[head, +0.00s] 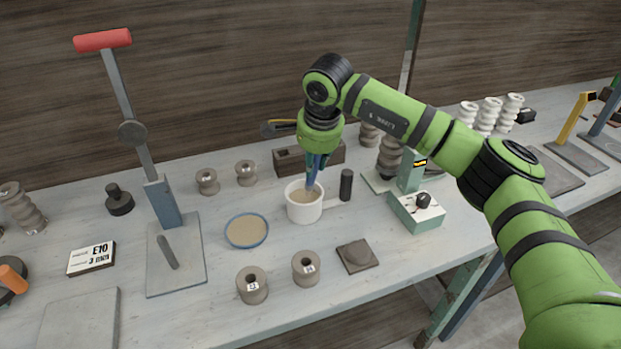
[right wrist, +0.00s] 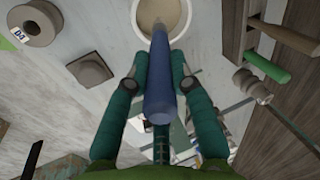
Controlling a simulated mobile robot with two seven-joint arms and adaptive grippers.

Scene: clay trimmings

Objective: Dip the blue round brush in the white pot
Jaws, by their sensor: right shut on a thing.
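The white pot (head: 303,208) stands on the bench with a dark handle on its right and beige liquid inside. My right gripper (head: 318,160) is above the pot, shut on the blue round brush (head: 312,178), which points down into the pot's mouth. In the right wrist view the blue brush handle (right wrist: 159,85) lies between the two green fingers, and its far end overlaps the white pot (right wrist: 183,8). The brush tip is hard to make out; I cannot tell how deep it reaches. My left gripper is not in view.
A blue-rimmed dish (head: 246,231) lies left of the pot. Clay spools (head: 252,285) and a brown clay block (head: 357,256) stand in front. A green-and-white device (head: 416,210) stands to the right, and a lever press (head: 163,200) to the left.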

